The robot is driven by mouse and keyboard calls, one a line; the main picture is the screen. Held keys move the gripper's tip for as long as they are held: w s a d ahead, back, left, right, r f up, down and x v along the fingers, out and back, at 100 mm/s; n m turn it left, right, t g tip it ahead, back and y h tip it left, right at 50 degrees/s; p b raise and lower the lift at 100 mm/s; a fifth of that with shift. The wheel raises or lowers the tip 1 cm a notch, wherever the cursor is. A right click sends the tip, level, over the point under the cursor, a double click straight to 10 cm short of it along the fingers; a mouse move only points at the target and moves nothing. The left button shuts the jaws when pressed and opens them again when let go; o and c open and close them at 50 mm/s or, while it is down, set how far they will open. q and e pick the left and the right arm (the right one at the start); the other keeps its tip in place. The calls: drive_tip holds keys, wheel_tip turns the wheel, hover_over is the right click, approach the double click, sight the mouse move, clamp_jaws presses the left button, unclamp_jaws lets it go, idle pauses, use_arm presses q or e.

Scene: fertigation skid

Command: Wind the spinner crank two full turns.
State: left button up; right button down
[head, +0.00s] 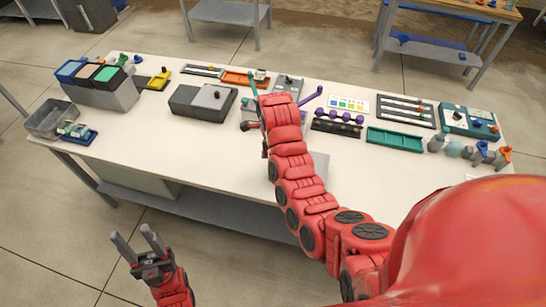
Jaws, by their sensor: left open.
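My left gripper (135,240) is open and empty, in front of the table's near edge and over the floor. My right arm reaches over the middle of the table, and its own wrist mostly hides the right gripper (250,117), so I cannot tell its jaws. A dark box with a grey top and a small black knob (217,94) stands left of that wrist. It may be the spinner crank, but it is too small to be sure. My left gripper is far from it.
The white table (180,150) holds a box with coloured pads (105,93) and a grey bin (45,121) at left. A green tray (395,139) and a teal panel (468,121) are at right. Teal and purple sticks rise near my right wrist. The front left tabletop is clear.

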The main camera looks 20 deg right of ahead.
drive_tip(key=shift+w+a+f+b, duration=0.15)
drive_tip(key=shift+w+f+b, duration=0.05)
drive_tip(key=shift+w+b, duration=0.75)
drive_tip(key=shift+w+a+r+b, duration=0.1)
drive_tip(key=shift+r+b, duration=0.05)
drive_tip(key=shift+b, duration=0.15)
drive_tip(key=c, duration=1.1)
unclamp_jaws()
drive_tip(key=shift+r, duration=0.1)
drive_tip(key=shift+r, duration=0.1)
